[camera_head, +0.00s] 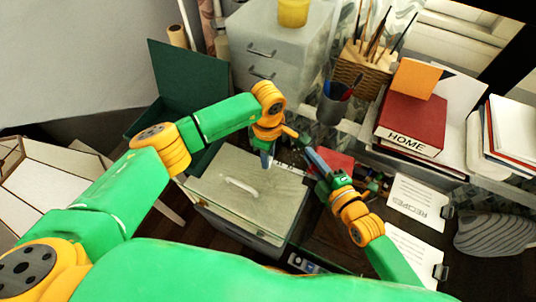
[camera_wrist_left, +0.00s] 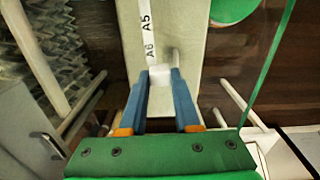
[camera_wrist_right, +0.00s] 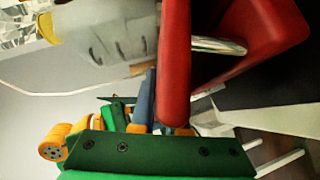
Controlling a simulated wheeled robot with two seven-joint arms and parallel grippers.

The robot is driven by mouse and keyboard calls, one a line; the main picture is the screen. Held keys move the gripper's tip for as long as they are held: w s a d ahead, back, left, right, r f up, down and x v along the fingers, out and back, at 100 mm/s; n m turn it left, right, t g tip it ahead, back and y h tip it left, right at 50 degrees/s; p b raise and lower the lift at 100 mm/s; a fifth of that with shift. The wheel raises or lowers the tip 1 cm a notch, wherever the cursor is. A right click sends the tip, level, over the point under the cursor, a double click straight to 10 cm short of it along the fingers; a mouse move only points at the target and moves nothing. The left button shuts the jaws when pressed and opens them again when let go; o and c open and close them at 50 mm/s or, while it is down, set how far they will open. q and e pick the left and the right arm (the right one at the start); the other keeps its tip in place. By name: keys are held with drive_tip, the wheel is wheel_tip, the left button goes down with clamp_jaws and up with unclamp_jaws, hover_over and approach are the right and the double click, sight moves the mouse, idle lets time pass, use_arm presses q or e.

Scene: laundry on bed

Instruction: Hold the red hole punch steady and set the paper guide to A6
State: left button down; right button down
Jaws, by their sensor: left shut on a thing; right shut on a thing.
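The red hole punch (camera_head: 338,161) is on the dark desk in the head view, partly hidden by my right gripper (camera_head: 312,156). It fills much of the right wrist view (camera_wrist_right: 265,40), with a shiny metal rod. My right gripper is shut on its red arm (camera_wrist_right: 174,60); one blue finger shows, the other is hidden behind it. The white paper guide (camera_wrist_left: 144,22) shows in the left wrist view, with A5 and, nearer the gripper, A6 printed on it. My left gripper (camera_wrist_left: 161,74) is shut on the white block at the guide's end. In the head view my left gripper (camera_head: 267,158) is left of the punch.
A pale-topped cabinet (camera_head: 225,205) stands below my left gripper. Grey drawers (camera_head: 265,50) stand behind.

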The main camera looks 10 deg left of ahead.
idle(0.8)
use_arm(q)
drive_tip(key=d, duration=0.2)
drive_tip(key=s+d, duration=0.1)
drive_tip(key=d, duration=0.4)
drive_tip(key=shift+s+d, duration=0.35)
drive_tip(key=shift+d, duration=0.05)
drive_tip(key=c, duration=0.6)
unclamp_jaws()
